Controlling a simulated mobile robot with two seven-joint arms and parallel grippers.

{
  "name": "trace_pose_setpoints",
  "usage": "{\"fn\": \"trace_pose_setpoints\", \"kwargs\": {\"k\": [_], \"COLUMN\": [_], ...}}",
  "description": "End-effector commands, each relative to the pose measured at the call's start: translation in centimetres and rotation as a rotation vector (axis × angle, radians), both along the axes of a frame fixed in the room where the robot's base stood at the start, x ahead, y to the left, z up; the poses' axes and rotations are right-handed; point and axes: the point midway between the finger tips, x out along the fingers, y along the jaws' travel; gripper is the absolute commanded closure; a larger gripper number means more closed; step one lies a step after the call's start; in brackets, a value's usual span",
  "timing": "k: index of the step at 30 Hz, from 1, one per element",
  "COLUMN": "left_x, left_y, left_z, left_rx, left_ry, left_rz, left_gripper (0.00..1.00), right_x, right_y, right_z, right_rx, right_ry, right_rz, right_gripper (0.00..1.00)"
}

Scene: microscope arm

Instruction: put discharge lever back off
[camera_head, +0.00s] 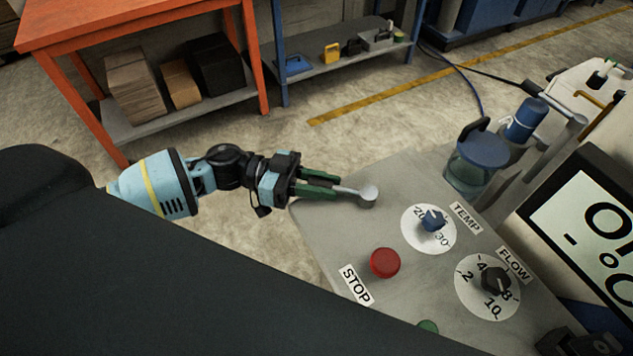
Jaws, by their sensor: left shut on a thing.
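The discharge lever (347,191) is a short metal bar with a round silver pivot (368,195) at the far left part of the grey panel. It points left from the pivot, toward the panel's edge. My left gripper (325,186) comes in from the left, its green fingers closed around the lever's free end. The fingers hide that end of the lever. No marking for the lever's positions can be made out. My right gripper is not in view.
The grey panel (325,222) also carries a blue TEMP knob (433,221), a black FLOW knob (495,280), a red STOP button (385,262) and a green button (428,326). A blue-lidded jar (478,160) and a display (590,220) stand at right. Open floor lies behind.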

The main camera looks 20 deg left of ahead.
Motion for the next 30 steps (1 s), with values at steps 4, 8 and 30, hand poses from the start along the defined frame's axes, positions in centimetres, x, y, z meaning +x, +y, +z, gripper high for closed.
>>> {"fn": "trace_pose_setpoints", "kwargs": {"k": [4,8,30], "left_x": [0.0,0.0,-1.0], "left_y": [0.1,0.1,5.9], "left_z": [-0.1,-0.1,-0.4], "left_rx": [0.004,0.003,0.006], "left_ry": [-0.001,-0.001,0.003], "left_rz": [-0.001,-0.001,0.002], "left_gripper": [0.73,0.56,0.54], "right_x": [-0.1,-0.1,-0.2], "right_y": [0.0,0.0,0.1], "right_z": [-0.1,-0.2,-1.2], "right_rx": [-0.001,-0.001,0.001], "right_ry": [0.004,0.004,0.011], "right_rz": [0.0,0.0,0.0], "right_gripper": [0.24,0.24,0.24]}}
